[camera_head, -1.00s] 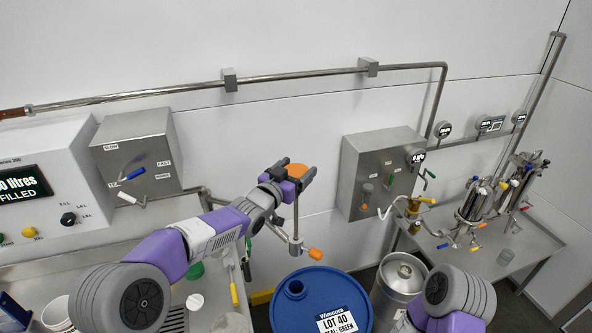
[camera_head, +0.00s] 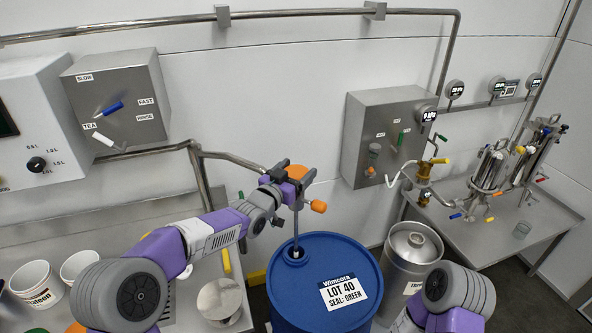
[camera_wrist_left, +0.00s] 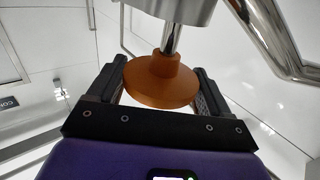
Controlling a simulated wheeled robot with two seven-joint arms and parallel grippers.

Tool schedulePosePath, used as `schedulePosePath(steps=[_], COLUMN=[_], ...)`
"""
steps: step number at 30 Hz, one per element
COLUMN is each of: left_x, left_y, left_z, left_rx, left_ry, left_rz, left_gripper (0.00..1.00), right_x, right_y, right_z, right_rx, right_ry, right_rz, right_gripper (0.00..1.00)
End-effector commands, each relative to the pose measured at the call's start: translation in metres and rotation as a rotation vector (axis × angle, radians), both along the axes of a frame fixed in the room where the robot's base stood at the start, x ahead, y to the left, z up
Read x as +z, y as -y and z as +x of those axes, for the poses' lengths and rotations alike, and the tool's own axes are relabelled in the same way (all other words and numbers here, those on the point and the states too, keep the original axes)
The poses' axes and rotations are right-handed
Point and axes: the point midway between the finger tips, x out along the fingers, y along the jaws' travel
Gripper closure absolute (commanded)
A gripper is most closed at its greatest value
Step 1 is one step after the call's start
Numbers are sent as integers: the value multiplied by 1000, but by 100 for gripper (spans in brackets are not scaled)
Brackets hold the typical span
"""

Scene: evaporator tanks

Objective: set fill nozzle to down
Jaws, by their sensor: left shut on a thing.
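The orange round knob (camera_head: 297,171) of the fill nozzle is between the jaws of my left gripper (camera_head: 289,178), which is shut on it. In the left wrist view the knob (camera_wrist_left: 160,82) sits between both fingers on a shiny metal rod. In the head view the nozzle tube (camera_head: 295,232) hangs upright under the knob, and its lower end is at the opening of the blue drum (camera_head: 328,265). I cannot tell how deep it reaches. An orange-tipped handle (camera_head: 318,206) sticks out right of the nozzle. My right gripper is not in view.
A metal pipe (camera_head: 230,156) runs along the wall to the nozzle. A steel keg (camera_head: 411,255) stands right of the drum. Grey control boxes (camera_head: 117,100) and (camera_head: 385,135) hang on the wall. Buckets (camera_head: 35,284) stand at lower left.

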Motion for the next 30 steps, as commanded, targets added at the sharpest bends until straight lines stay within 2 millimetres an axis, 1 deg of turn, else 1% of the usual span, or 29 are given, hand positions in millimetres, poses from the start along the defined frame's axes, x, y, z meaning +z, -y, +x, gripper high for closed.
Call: schedulePosePath(steps=[1,6,12,23,24,26,27,30], left_x=[-16,-30,-36,-39,-39,-39,-38,-36], left_y=[0,0,0,0,0,0,0,0], left_z=[0,0,0,0,0,0,0,0], left_rx=[0,0,0,-1,-1,-1,-1,0], left_ry=[-7,-7,-8,-13,-14,-13,-11,-7], left_rz=[2,2,3,6,6,6,5,3], left_gripper=[76,76,76,76,17,7,1,0], right_x=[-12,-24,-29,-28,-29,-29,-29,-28], right_y=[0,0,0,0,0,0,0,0], right_z=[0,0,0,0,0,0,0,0], right_rx=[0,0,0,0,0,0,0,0], right_ry=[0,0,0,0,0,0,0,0], right_rz=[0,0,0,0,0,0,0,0], right_gripper=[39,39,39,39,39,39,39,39])
